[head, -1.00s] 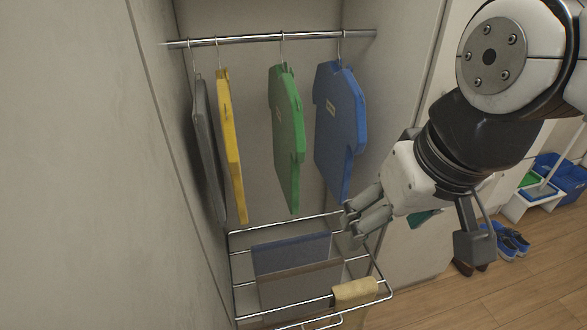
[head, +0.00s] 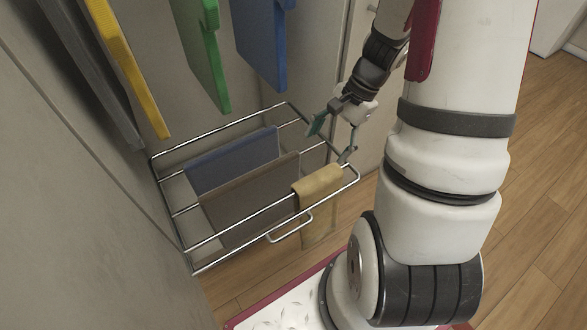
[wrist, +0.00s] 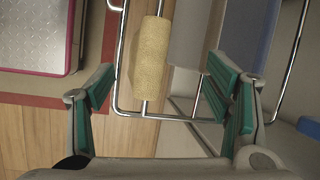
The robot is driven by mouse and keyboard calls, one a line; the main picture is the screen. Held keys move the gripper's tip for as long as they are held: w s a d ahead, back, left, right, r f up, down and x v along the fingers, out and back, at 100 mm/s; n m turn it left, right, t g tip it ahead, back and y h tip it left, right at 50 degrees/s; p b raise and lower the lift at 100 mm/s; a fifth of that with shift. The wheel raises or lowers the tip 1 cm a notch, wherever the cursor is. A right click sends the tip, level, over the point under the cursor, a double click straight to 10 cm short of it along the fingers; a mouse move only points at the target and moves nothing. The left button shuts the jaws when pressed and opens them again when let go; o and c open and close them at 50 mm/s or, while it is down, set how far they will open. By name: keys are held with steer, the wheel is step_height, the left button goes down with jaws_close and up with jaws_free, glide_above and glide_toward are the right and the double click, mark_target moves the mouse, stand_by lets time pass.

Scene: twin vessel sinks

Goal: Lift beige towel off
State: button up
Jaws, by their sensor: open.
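The beige towel (head: 318,182) hangs folded over the front rail at the right end of a wire pull-out rack (head: 215,238). Its lower part hangs below the rail. In the wrist view the towel (wrist: 152,60) lies ahead of my gripper, between the lines of the two fingers. My gripper (head: 331,140) is open and empty, beside the rack's right end, with its teal finger pads apart. In the wrist view my gripper (wrist: 160,72) shows one finger on each side of the towel's near end. I see no clear contact with the towel.
A blue towel (head: 235,160) and a brown-grey towel (head: 255,195) hang on rails behind the beige one. Wooden floor (head: 525,240) is open at right.

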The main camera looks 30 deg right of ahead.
steer(key=m+b, duration=0.1)
steer(key=m, duration=0.1)
glide_toward(321, 177)
steer(key=shift+x, duration=0.9)
steer(key=b+x, duration=0.3)
steer(key=x, duration=0.5)
steer(key=shift+a+f+b, duration=0.1)
steer(key=shift+f+b, duration=0.1)
steer(key=shift+b, duration=0.15)
steer(key=shift+w+b+x, duration=0.1)
steer(key=shift+b+x, duration=0.55)
steer(key=shift+x, duration=0.65)
steer(key=shift+w+b+x, duration=0.15)
steer(key=shift+b+x, duration=0.5)
steer(key=shift+x, duration=0.6)
steer(key=shift+f+b, duration=0.3)
steer(key=shift+b, duration=0.05)
jaws_close()
